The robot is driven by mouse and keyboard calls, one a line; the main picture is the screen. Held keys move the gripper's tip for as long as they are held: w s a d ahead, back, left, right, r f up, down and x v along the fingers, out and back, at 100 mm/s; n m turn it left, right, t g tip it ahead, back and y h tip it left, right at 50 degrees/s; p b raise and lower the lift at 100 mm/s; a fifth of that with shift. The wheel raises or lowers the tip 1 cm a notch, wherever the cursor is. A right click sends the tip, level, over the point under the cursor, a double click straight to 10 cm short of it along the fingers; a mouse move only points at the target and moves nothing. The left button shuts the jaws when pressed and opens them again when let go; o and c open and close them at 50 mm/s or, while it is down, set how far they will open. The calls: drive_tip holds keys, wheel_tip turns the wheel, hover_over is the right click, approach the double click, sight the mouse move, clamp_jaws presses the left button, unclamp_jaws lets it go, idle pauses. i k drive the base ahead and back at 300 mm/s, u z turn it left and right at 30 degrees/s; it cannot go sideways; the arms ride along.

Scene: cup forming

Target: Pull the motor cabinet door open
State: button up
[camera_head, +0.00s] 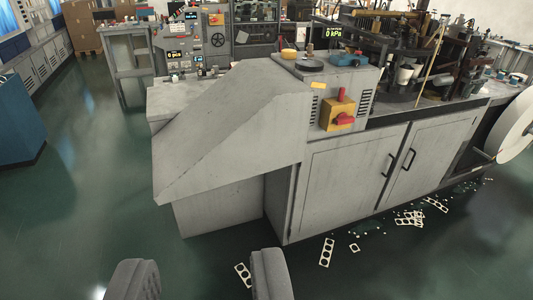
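A grey cabinet with two closed doors stands right of centre. The left door (343,178) has a black bar handle (387,165) near its right edge. The right door (436,153) has a black bar handle (408,160) near its left edge. I cannot tell which one is the motor cabinet door. My gripper (201,272) shows as two grey rounded fingers at the bottom edge, wide apart with nothing between them. It is well to the left of both handles and apart from the cabinet.
A sloped grey housing (228,128) juts out left of the doors. A yellow box with a red switch (340,112) sits above them. Punched scraps (327,252) litter the floor. A white roll (517,127) is at right. Green floor (70,220) is clear at left.

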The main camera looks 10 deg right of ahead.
sight(341, 179)
drive_tip(key=z, duration=0.2)
drive_tip(key=i, duration=1.35)
drive_tip(key=z, duration=1)
drive_tip(key=i, duration=1.55)
drive_tip(key=z, duration=0.7)
